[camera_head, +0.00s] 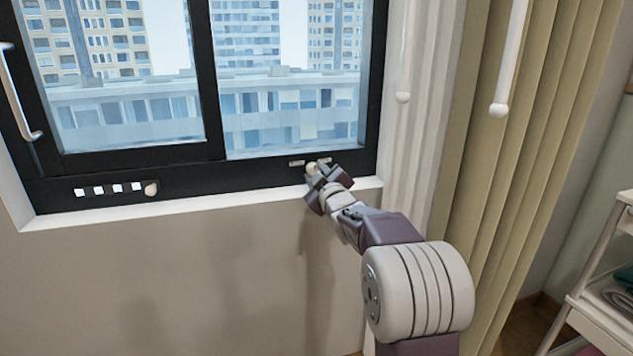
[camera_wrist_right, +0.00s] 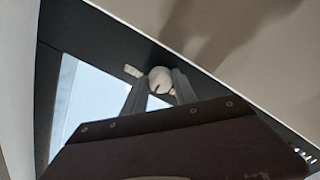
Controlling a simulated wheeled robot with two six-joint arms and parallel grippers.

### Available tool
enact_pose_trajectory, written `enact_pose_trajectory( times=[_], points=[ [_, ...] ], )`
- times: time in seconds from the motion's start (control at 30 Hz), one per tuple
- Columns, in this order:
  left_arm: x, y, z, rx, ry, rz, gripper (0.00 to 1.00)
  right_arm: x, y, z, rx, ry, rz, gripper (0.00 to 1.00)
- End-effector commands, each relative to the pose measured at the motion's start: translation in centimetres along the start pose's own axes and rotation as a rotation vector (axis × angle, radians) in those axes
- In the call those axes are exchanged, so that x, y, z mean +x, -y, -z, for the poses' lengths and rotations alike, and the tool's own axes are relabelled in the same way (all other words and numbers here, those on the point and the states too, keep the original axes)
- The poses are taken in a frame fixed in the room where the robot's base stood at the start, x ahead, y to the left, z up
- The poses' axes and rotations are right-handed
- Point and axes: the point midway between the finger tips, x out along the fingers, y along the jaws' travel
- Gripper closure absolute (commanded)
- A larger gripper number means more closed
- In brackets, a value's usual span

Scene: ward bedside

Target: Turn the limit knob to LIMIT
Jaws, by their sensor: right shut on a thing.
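The limit knob (camera_head: 312,168) is a small cream round knob on the dark lower window frame, right of the middle of the window. My right gripper (camera_head: 318,174) is at it, with its fingers on either side. In the right wrist view the knob (camera_wrist_right: 160,80) shows as a pale ball with a dark notch, between the two grey fingertips (camera_wrist_right: 158,92) of my right gripper, which is shut on it. A small label (camera_head: 296,164) lies left of the knob and another (camera_head: 324,161) to its right; their lettering is too small to read. My left gripper is not in view.
A row of white squares with a second round knob (camera_head: 151,188) sits on the frame at the left. A window handle (camera_head: 18,95) is at the far left. Curtains (camera_head: 510,130) and hanging wands (camera_head: 508,60) are at the right, beside a white shelf cart (camera_head: 590,310).

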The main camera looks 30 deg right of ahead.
Motion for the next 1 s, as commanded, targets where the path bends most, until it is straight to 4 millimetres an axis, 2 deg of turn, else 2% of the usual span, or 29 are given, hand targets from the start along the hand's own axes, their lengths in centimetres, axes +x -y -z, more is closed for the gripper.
enact_pose_trajectory(
  times=[0.03, 0.5, 1.0],
  points=[
    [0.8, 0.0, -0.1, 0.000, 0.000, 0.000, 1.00, 0.0, 0.3, -0.3, -0.044, 0.000, 0.000, 1.00],
    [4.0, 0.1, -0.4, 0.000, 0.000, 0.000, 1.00, 0.0, 0.2, -0.2, -0.480, 0.000, 0.000, 1.00],
    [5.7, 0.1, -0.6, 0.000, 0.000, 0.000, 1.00, 0.0, 0.0, -0.1, -0.778, 0.001, 0.001, 1.00]
  ],
)
